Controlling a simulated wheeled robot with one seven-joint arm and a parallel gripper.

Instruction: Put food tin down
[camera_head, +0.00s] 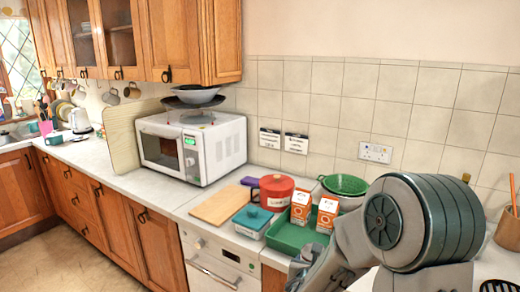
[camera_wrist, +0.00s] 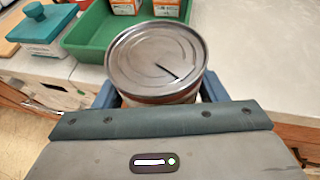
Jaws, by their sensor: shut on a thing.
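The food tin (camera_wrist: 150,62) shows in the wrist view as a round metal lid with a brownish side below it. My gripper (camera_wrist: 155,95) is shut on it, with one blue finger on each side of the tin. The tin is in front of the counter's front edge, near the green tray (camera_wrist: 85,38). In the head view my arm covers the gripper, and I cannot make out the tin there. Whether the tin touches any surface does not show.
In the head view the green tray (camera_head: 285,238) holds two orange-and-white cartons (camera_head: 301,208). Bare counter (camera_wrist: 245,45) lies right of the tray in the wrist view.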

